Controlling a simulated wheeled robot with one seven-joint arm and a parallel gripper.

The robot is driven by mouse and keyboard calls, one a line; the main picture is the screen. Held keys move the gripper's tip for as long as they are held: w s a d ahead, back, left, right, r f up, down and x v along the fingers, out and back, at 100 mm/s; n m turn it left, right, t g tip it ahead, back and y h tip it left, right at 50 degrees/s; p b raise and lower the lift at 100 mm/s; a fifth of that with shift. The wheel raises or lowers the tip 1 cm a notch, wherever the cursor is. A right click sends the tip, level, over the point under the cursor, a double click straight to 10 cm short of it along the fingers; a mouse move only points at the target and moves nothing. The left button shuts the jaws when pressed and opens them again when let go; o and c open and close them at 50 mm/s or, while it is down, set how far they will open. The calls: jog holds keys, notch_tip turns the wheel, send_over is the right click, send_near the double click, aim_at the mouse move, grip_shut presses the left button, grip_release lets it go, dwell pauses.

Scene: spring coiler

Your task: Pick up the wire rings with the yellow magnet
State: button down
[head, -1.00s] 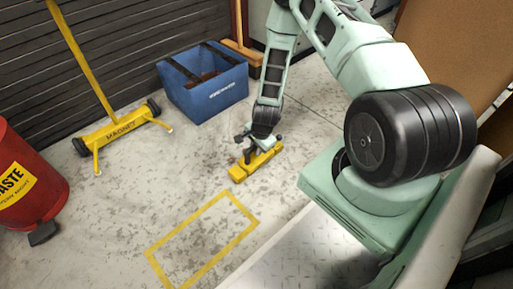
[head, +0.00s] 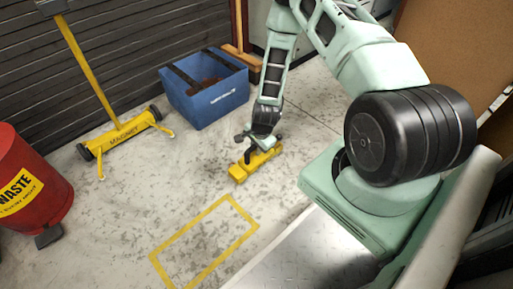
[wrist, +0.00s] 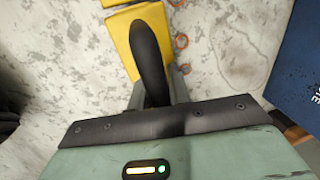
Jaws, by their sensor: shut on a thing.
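The yellow magnet (head: 250,168), a block with a dark handle, is in my gripper (head: 258,146) low over the bare floor in the head view. My gripper is shut on it. In the wrist view the yellow magnet (wrist: 120,42) shows beyond the gripper, with its dark curved handle (wrist: 150,50) in front. Several copper-coloured wire rings (wrist: 182,41) lie on the floor just right of the magnet there. I cannot tell whether rings cling to its underside, or exactly how high it is.
A blue bin (head: 213,104) stands behind the gripper. A yellow wheeled sweeper marked MAGNET (head: 123,138) stands by the dark shutter. A red waste drum (head: 35,205) is at the left. A yellow floor outline (head: 205,283) encloses bare floor in front.

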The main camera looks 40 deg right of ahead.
jog(key=shift+r+p, duration=2.3)
jog(key=shift+r, duration=0.45)
